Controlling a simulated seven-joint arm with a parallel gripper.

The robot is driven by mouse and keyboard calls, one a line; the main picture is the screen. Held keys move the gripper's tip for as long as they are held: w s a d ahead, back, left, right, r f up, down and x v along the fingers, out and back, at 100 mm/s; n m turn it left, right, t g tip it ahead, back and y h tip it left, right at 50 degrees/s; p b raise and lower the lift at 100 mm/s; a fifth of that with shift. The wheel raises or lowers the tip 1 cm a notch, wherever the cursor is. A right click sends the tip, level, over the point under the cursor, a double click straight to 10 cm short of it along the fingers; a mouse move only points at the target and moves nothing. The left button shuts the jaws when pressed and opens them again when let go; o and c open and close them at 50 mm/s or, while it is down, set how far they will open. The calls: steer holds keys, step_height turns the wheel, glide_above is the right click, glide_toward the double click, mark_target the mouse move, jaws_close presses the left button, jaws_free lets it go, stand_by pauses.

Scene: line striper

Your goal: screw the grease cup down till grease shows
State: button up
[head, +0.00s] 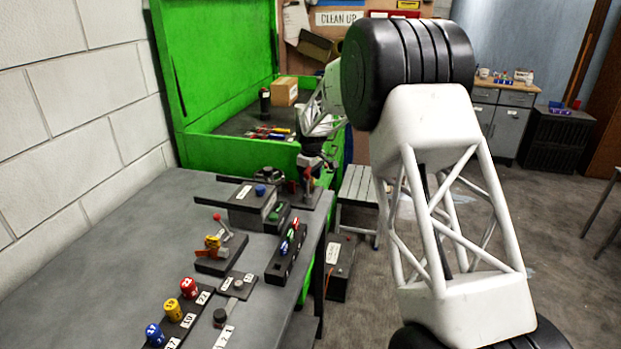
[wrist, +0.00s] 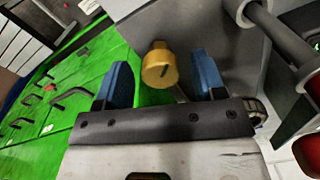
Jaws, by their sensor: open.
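The brass-coloured cup, which I take to be the grease cup (wrist: 160,70), shows in the wrist view with a short dark mark on its round end face. It sits beside a dark grey block. My gripper (wrist: 163,80) is open, with one blue finger on each side of the cup and a gap on both sides. I cannot tell how deep the cup lies between the fingers. In the head view my gripper (head: 314,162) is at the far end of the grey bench, and the cup cannot be made out there. No grease can be seen.
The grey bench (head: 120,235) carries a red-handled clamp fixture (head: 220,245), a dark rack with coloured caps (head: 287,250) and numbered red, yellow and blue knobs (head: 188,287) nearer. An open green chest (head: 220,145) stands behind. In the wrist view, a grey rod (wrist: 280,35) lies close on the right.

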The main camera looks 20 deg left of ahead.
steer(key=c, duration=0.9)
steer(key=shift+m, duration=3.1)
steer(key=o, duration=0.9)
steer(key=shift+r, duration=0.15)
